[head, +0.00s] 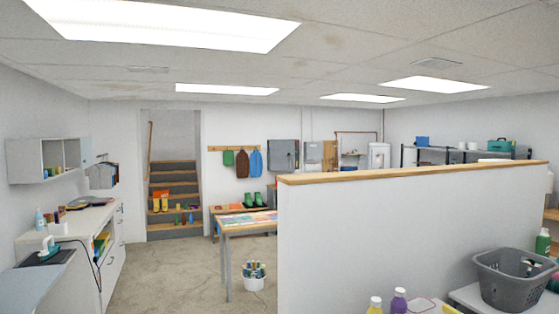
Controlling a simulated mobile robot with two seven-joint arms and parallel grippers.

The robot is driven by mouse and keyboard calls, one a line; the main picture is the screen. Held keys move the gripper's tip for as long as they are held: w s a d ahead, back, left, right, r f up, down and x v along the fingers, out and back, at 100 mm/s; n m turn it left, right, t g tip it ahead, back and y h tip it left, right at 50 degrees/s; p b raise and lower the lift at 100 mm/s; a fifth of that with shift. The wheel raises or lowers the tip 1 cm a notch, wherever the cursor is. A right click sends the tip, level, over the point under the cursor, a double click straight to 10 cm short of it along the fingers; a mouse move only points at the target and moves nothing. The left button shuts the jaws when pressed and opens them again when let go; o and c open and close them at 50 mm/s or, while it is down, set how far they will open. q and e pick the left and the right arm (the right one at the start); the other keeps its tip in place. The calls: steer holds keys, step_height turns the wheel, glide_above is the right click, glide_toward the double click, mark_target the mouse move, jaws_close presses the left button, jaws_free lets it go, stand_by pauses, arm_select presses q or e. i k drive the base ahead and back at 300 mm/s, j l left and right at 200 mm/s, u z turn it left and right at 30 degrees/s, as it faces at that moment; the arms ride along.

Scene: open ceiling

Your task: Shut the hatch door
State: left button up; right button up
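No part is plainly marked as the hatch door. A grey wall box (284,155) and a paler panel (314,157) hang on the far wall. I cannot tell whether either is open. A white wall cabinet (40,160) on the left wall has open compartments, and a pale panel (86,152) at its right end may be a door standing out. Neither of my grippers is in view.
A half wall with a wooden cap (400,172) blocks the right side. A white counter (75,222) runs along the left. A table (243,224) and a white bucket (254,278) stand mid-room. Concrete floor (175,275) is clear toward the stairs (174,185).

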mark_target(280, 162)
steer(key=i+j+u, duration=0.2)
steer(key=i+j, duration=0.2)
steer(key=i+j+u, duration=0.2)
steer(key=i, duration=0.3)
steer(key=i+j+u, duration=0.2)
steer(key=i, duration=0.3)
steer(key=i+j+u, duration=0.25)
steer(key=i, duration=0.25)
steer(key=i+l+z, duration=0.1)
steer(key=i, duration=1)
steer(key=i+z, duration=0.1)
steer(key=i, duration=0.95)
steer(key=i+j+z, duration=0.15)
steer(key=i, duration=0.95)
steer(key=i+j, duration=0.1)
steer(key=i, duration=2.35)
steer(key=i+j, duration=0.1)
steer(key=i, duration=2.4)
